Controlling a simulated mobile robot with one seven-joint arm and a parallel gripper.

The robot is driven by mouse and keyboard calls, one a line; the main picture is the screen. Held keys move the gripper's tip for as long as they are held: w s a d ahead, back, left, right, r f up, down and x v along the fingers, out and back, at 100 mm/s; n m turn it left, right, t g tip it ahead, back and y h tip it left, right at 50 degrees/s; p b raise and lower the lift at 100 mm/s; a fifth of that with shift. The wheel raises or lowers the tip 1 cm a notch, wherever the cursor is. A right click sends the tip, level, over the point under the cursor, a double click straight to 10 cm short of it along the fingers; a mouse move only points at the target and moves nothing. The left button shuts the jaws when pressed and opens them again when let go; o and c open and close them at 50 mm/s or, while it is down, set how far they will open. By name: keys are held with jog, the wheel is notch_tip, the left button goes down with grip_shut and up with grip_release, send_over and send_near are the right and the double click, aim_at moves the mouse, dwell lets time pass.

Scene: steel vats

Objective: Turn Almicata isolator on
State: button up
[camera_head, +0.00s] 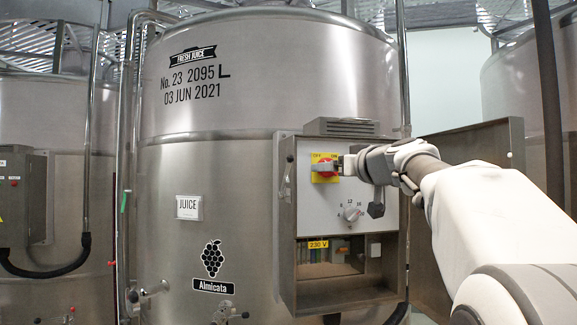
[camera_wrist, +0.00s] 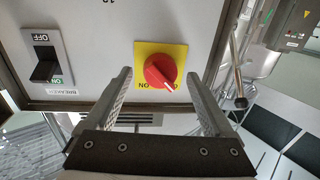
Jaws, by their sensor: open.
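The Almicata vat (camera_head: 215,125) is a large steel tank with a grape logo and name label (camera_head: 212,287). On its open control box, the isolator is a red rotary knob (camera_head: 322,167) on a yellow plate. In the wrist view the red knob (camera_wrist: 160,70) has a white pointer angled to the lower right, away from the upside-down ON lettering. My gripper (camera_head: 343,165) is at the knob's right in the head view. In the wrist view my gripper (camera_wrist: 160,76) is open and empty, its fingers apart on either side of the knob. Contact cannot be told.
A grey dial (camera_head: 352,213) sits below the isolator, above a 230 V label (camera_head: 318,244). A black breaker switch (camera_wrist: 45,65) shows left in the wrist view. The box's open door (camera_head: 475,145) stands behind my arm. Other vats flank this one.

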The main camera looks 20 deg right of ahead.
jog(key=shift+w, duration=0.7)
jog(key=shift+c, duration=0.2)
jog(key=c, duration=1.3)
